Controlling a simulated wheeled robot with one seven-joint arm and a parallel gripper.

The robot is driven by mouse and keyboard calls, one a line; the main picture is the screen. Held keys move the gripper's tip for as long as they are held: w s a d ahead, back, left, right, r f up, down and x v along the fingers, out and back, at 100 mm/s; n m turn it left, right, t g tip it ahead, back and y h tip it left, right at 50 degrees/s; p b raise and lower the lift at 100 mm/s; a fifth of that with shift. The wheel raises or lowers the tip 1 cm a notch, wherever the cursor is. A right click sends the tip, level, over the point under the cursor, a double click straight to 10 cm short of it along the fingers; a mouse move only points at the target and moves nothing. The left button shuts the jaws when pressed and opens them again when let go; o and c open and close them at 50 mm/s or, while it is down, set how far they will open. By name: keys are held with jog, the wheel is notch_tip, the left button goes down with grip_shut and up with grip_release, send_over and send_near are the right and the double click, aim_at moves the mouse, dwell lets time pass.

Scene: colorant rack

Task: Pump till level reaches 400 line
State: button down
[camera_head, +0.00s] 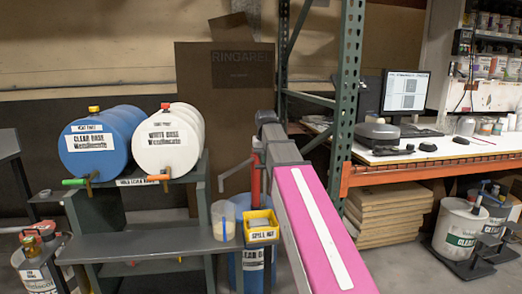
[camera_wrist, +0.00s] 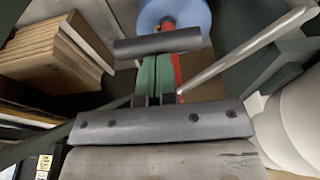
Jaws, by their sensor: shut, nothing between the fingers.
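A red hand pump (camera_head: 256,182) stands on a blue drum (camera_head: 254,270), with a grey spout (camera_head: 234,172) reaching left. The pump's red top (camera_wrist: 168,22), its grey crossbar handle (camera_wrist: 158,45) and its spout (camera_wrist: 245,53) show in the wrist view. A clear measuring container (camera_head: 223,220) sits below the spout on a grey shelf; it looks pale inside, and its lines and level are too small to read. My gripper (camera_wrist: 157,70) is shut and empty, its tips close to the handle; I cannot tell whether they touch. In the head view my arm partly hides the pump.
A yellow bin (camera_head: 261,226) sits right of the container. A blue barrel (camera_head: 97,144) and a white barrel (camera_head: 171,142) lie on the rack at left. A green post (camera_head: 347,95) and an orange-edged workbench (camera_head: 430,168) stand to the right, with stacked boards (camera_head: 393,215) below.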

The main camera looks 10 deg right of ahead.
notch_tip(320, 180, up, 9)
dwell(0.7)
dwell(0.4)
jog(key=shift+f, duration=7.7)
notch_tip(320, 180, up, 15)
jog(key=shift+r, duration=0.2)
jog(key=shift+f, duration=0.15)
